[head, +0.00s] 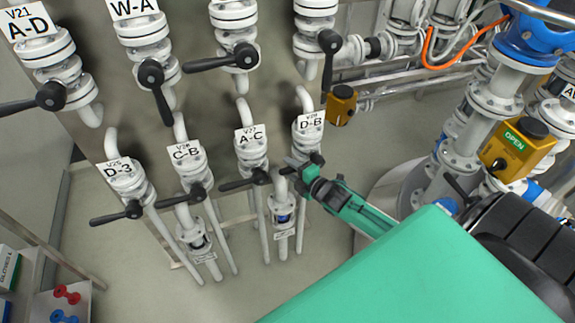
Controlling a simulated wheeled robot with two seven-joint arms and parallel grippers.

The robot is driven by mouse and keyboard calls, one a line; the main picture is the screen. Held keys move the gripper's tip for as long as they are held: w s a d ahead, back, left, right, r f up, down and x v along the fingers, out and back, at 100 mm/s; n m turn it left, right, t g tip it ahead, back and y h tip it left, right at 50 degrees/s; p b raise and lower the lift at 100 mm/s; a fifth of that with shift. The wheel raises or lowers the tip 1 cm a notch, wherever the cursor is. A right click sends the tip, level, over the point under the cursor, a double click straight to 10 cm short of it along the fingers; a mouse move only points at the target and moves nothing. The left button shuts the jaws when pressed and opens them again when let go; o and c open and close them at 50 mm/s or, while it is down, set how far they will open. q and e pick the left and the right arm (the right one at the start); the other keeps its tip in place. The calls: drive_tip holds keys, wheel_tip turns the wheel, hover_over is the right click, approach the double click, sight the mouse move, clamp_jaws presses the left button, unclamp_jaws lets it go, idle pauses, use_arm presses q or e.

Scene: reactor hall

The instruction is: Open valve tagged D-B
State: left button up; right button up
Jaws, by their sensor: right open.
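The valve tagged D-B (309,143) is a white flanged valve at the right end of the lower row on the grey panel, with its label on top. My right gripper (304,164) reaches in from the lower right on a green arm. Its fingertips are at the lower end of the D-B valve body, where the lever would be. The lever is hidden or merges with the dark gripper, so I cannot tell its angle or whether the fingers touch it. The right gripper is open. My left gripper is out of view.
Valve A-C (251,149) stands close to the left, its black lever (246,183) near my gripper. Valves C-B (188,161) and D-3 (130,180) are farther left. An upper valve lever (329,62) hangs above D-B. A yellow actuator (341,104) is close to the right.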

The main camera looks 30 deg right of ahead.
drive_tip(key=shift+x, duration=0.95)
clamp_jaws()
drive_tip(key=shift+f, duration=0.1)
